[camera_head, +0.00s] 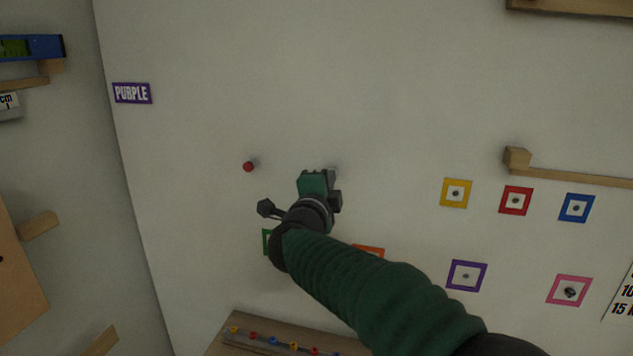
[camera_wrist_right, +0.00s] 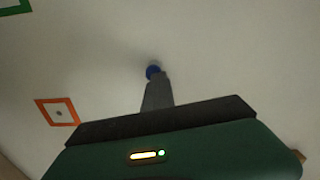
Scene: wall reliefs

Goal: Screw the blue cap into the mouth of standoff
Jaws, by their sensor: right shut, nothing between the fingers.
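In the head view my right gripper (camera_head: 318,175) reaches up to the wall and hides the cap. My left gripper is not in view.
A red-capped peg (camera_head: 248,166) sticks out of the wall left of my gripper. Yellow (camera_head: 456,193), red (camera_head: 516,200), blue (camera_head: 577,208), purple (camera_head: 466,275) and pink (camera_head: 569,290) squares are on the right. A wooden shelf (camera_head: 265,330) with small coloured pieces is below.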

